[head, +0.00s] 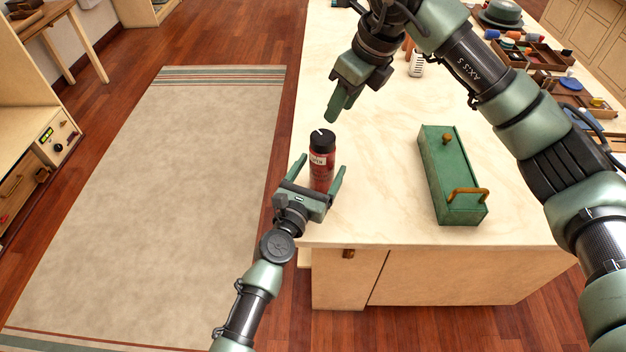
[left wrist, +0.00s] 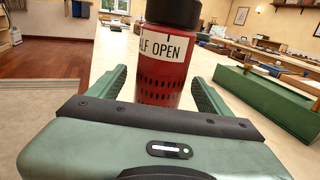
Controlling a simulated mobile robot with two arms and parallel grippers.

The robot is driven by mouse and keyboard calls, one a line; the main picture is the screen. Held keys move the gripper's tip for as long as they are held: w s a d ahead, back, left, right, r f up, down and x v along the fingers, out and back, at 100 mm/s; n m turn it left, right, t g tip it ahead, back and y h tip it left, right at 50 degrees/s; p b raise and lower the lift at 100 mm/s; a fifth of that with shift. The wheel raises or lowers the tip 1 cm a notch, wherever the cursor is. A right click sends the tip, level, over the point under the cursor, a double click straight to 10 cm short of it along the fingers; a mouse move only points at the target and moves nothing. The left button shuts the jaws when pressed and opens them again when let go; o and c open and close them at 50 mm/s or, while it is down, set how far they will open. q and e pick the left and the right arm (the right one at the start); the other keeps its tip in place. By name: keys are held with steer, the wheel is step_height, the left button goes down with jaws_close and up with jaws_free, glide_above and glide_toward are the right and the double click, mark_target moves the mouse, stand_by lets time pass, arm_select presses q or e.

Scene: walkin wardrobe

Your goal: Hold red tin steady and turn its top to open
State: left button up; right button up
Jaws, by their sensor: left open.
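The red tin (head: 321,170) stands upright near the left edge of the pale island top. It has a black top (head: 322,141) with a white mark and a pale label. In the left wrist view the tin (left wrist: 163,80) stands between the fingers, and its label reads "LF OPEN" in part. My left gripper (head: 321,178) is open, with one finger on each side of the tin and gaps showing. My right gripper (head: 334,112) is above and behind the tin, apart from its top. Its fingers overlap in the head view, so their opening is unclear.
A green box (head: 451,180) with brass handles stands to the right of the tin. Trays and small items (head: 535,55) lie at the far right of the island. The island top between the tin and the box is clear. A beige rug (head: 170,190) lies on the left floor.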

arm_select(q)
steer(key=shift+x, duration=0.8)
steer(key=c, duration=1.7)
